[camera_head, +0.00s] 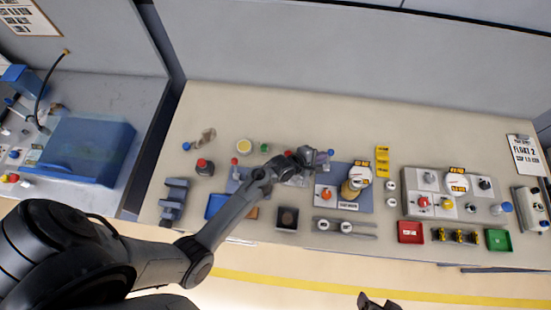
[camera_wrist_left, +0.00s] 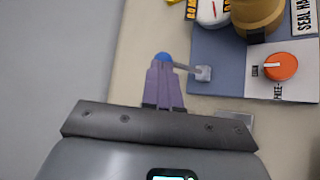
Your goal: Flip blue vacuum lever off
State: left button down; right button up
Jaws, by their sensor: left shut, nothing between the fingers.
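The blue-tipped vacuum lever (camera_wrist_left: 162,57) shows in the left wrist view, its thin grey rod running right to a small grey pivot block (camera_wrist_left: 203,73) at the edge of the blue mat. In the head view the blue tip (camera_head: 331,152) is small, just right of my left gripper (camera_head: 321,158). In the left wrist view my left gripper (camera_wrist_left: 163,80) is shut and empty, its fingertips right at the blue tip; I cannot tell whether they touch it. A dark part of my right gripper (camera_head: 378,302) shows at the bottom edge of the head view; its jaw state is unclear.
An orange knob (camera_wrist_left: 281,66) on a white plate and a brass-coloured cylinder (camera_wrist_left: 257,15) stand near the lever on the mat. A white gauge (camera_wrist_left: 212,10) is beside the cylinder. A red tray (camera_head: 410,232) and green tray (camera_head: 499,240) lie at the right. The bench's back strip is clear.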

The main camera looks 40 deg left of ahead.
pick_arm(q)
jog(key=w+a+r+v, duration=0.1)
jog(key=v, duration=2.1)
jog(key=shift+w+r+p, duration=0.2)
jog(key=shift+r+p, duration=0.2)
pick_arm(e)
jog(key=shift+s+a+r, duration=0.1)
jog(key=shift+a+r, duration=0.05)
jog(key=shift+r, duration=0.3)
jog(key=shift+s+a+r, duration=0.1)
jog(key=shift+r, duration=0.35)
pick_arm(q)
jog(key=s+r+m+g+y+p, duration=0.1)
jog(key=s+r+m+g+y, duration=0.2)
jog(key=s+m+g, duration=0.5)
jog(key=s+m+y, duration=0.1)
jog(key=s+m, duration=0.5)
jog(key=m, duration=0.7)
jog(key=shift+a+m+p, duration=0.15)
jog(key=shift+m+p, duration=0.15)
jog(key=shift+p, duration=0.1)
pick_arm(e)
jog(key=shift+r, duration=0.95)
pick_arm(q)
jog(key=shift+s+r, duration=0.1)
